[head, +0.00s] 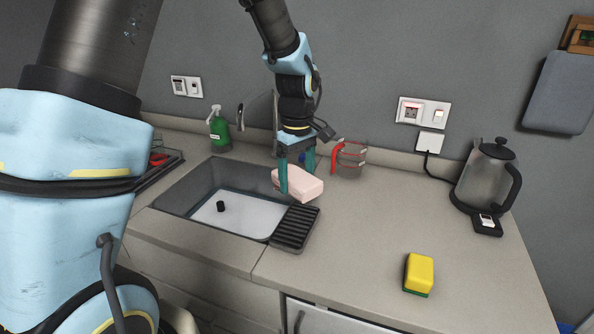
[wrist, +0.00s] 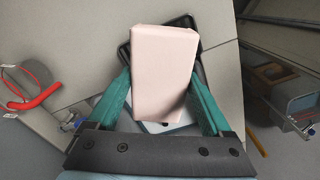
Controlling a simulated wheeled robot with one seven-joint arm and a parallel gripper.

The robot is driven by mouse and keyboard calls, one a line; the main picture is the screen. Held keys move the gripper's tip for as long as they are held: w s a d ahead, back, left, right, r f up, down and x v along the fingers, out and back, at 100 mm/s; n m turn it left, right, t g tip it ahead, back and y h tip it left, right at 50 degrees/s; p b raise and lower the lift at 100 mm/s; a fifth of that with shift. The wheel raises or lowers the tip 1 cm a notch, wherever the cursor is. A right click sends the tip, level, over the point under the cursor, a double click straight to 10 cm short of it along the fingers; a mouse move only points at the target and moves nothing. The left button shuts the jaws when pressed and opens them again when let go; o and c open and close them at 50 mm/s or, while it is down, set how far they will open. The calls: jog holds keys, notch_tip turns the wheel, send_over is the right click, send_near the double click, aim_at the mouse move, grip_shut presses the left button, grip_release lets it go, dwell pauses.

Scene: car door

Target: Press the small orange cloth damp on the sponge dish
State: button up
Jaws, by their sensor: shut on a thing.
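My gripper (head: 297,172) is shut on a pale pink block (head: 303,187) and holds it tilted above the right side of the sink. In the wrist view, the block (wrist: 163,65) sits between the two teal fingers of my gripper (wrist: 161,82). A black ribbed tray (head: 295,229), possibly the sponge dish, lies at the sink's right edge, just below the block. Its dark rim (wrist: 124,52) shows partly behind the block in the wrist view. I see no clearly orange cloth. A yellow sponge with a green underside (head: 419,273) lies on the counter at the front right.
The sink (head: 180,190) holds a small black piece (head: 221,206). A kettle (head: 486,178) stands at the right. The counter between tray and kettle is clear.

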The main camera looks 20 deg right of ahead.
jog(key=b, duration=0.6)
send_near(295, 224)
jog(key=shift+d+f, duration=0.15)
jog(key=shift+f, duration=1.25)
jog(key=shift+d+f, duration=0.1)
jog(key=shift+f, duration=1.25)
jog(key=shift+f+b, duration=0.55)
jog(key=shift+f, duration=0.05)
jog(key=shift+a+f, duration=0.2)
jog(key=shift+f, duration=0.05)
jog(key=shift+s+f, duration=0.15)
dwell(1.8)
jog(key=shift+a, duration=0.1)
dwell(0.4)
dwell(0.5)
jog(key=shift+p, duration=0.3)
jog(key=shift+c, duration=0.5)
